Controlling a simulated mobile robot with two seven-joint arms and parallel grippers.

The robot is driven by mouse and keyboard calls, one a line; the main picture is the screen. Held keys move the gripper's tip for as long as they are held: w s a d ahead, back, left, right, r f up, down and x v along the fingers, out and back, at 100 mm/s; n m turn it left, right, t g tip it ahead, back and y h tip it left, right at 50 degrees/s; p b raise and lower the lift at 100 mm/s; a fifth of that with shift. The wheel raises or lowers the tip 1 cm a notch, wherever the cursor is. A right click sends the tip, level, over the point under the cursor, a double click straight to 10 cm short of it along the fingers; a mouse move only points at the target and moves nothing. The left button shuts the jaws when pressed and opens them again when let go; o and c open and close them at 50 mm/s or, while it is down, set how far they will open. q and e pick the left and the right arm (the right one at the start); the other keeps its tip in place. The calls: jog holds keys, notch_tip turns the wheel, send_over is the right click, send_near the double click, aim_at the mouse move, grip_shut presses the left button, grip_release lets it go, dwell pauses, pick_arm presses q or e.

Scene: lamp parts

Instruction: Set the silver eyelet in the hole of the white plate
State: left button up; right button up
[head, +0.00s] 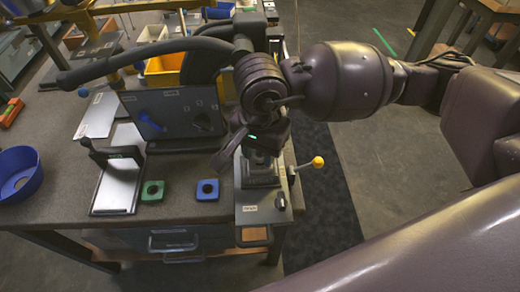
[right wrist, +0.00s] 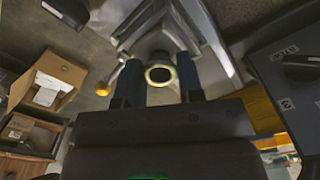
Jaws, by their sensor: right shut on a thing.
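My right gripper (head: 240,150) hangs over the right edge of the workbench, above a dark press-like fixture (head: 262,180). In the right wrist view its two fingers (right wrist: 159,85) are shut on the eyelet (right wrist: 160,86), a small ring with a dark opening and a rim that looks yellowish in this light. The head view hides the eyelet behind the gripper. A white plate (head: 95,120) lies flat on the left part of the bench; I cannot make out a hole in it. A second pale plate (head: 117,185) lies under a black clamp. My left gripper is not in view.
A green block (head: 152,191) and a blue block (head: 207,190), both with holes, stand on the bench front. A dark upright panel (head: 170,115) stands behind. A lever with a yellow knob (head: 318,162) sticks out right. A blue bowl (head: 18,173) is far left.

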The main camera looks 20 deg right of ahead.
jog(key=shift+f, duration=0.3)
dwell(0.4)
jog(key=shift+r, duration=0.3)
jog(key=shift+f+b, duration=0.3)
dwell(0.5)
jog(key=shift+r, duration=0.3)
jog(key=shift+f, duration=0.3)
dwell(0.6)
jog(key=shift+r, duration=0.3)
jog(key=shift+f, duration=0.3)
dwell(0.6)
jog(key=shift+r, duration=0.3)
dwell(0.3)
